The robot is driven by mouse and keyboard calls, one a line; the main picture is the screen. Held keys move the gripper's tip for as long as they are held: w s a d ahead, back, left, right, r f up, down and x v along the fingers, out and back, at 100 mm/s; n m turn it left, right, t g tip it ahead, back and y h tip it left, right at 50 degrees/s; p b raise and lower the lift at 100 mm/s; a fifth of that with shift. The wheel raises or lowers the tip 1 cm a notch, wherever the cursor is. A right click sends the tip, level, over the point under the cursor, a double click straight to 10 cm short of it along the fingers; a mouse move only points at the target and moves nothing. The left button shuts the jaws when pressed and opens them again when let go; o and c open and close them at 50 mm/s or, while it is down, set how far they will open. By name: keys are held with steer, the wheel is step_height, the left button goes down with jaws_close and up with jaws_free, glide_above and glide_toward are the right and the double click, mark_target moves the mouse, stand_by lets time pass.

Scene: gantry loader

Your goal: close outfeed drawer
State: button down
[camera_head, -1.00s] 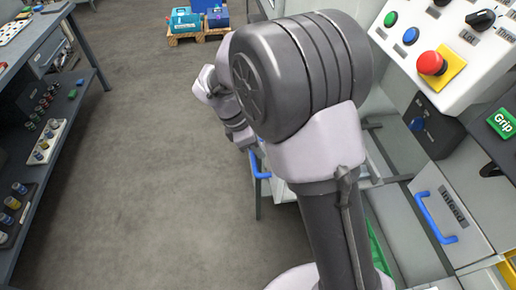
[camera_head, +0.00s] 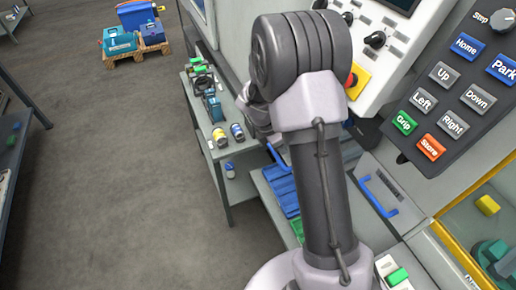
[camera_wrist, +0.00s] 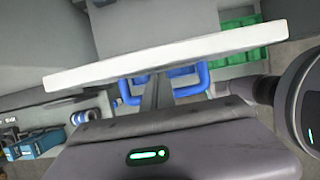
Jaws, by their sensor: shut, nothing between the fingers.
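The outfeed drawer, pale with a blue handle (camera_head: 276,156), shows partly behind my arm in the head view and appears pulled out. In the wrist view a white drawer edge (camera_wrist: 170,56) crosses the upper picture, with a blue handle (camera_wrist: 190,82) just below it. My gripper (camera_wrist: 153,98) is shut and empty, its dark fingers reaching toward the middle of that handle. I cannot tell whether they touch it. The gripper is hidden behind my arm in the head view.
Blue (camera_head: 281,188) and green bins lie beside my arm; green bins (camera_wrist: 237,46) also show in the wrist view. Another drawer with a blue handle (camera_head: 379,199) is right of my arm. A grey bench (camera_head: 222,152) with bottles stands left. Open floor (camera_head: 120,190) lies further left.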

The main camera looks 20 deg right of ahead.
steer(key=d+p, duration=0.3)
steer(key=d, duration=0.7)
steer(key=shift+d+p, duration=0.25)
steer(key=shift+p, duration=0.1)
